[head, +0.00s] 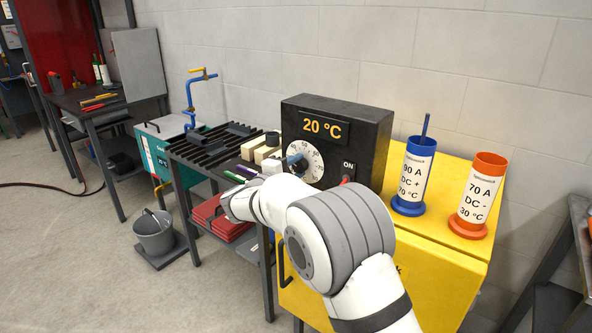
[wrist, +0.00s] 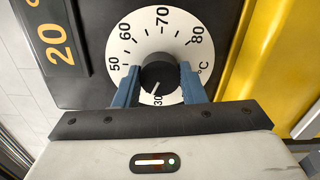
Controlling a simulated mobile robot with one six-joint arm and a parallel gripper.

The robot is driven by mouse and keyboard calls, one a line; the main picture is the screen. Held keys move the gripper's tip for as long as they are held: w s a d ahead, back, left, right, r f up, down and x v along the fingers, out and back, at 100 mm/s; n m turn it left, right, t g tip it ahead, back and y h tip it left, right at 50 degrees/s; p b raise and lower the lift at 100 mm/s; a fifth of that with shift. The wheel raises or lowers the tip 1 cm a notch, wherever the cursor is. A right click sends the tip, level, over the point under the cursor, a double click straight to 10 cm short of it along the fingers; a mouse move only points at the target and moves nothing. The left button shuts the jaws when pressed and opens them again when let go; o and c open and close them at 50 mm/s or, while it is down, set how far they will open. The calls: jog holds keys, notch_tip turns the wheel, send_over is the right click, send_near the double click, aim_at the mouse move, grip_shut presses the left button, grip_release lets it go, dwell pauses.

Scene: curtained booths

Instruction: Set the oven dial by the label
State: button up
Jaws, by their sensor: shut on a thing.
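The black oven (head: 340,125) stands on a yellow cabinet, with its display (head: 324,127) reading 20 °C. Its white dial (head: 313,163) also shows in the wrist view (wrist: 185,48), with 50, 60, 70 and 80 around it and 30 at the bottom. The black knob (wrist: 160,73) has a white pointer line toward the 30 mark. My gripper (wrist: 159,76) has its blue fingers on both sides of the knob, shut on it. A blue holder (head: 409,188) has a label (head: 415,172) reading 90 A, DC +, 70 °C. An orange holder's label (head: 479,197) reads 70 A, DC -, 30 °C.
A red switch (head: 346,180) marked ON is right of the dial. Light blocks (head: 266,155) and coloured sticks lie on the slatted bench (head: 205,148) to the left. My arm hides part of the yellow cabinet (head: 440,262).

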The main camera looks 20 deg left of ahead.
jog(key=shift+n+p, duration=0.4)
jog(key=shift+n, duration=1.8)
jog(key=o, duration=1)
jog(key=v, duration=0.7)
jog(key=shift+s+a+b, duration=0.15)
jog(key=shift+s+b, duration=0.15)
jog(key=shift+s, duration=0.05)
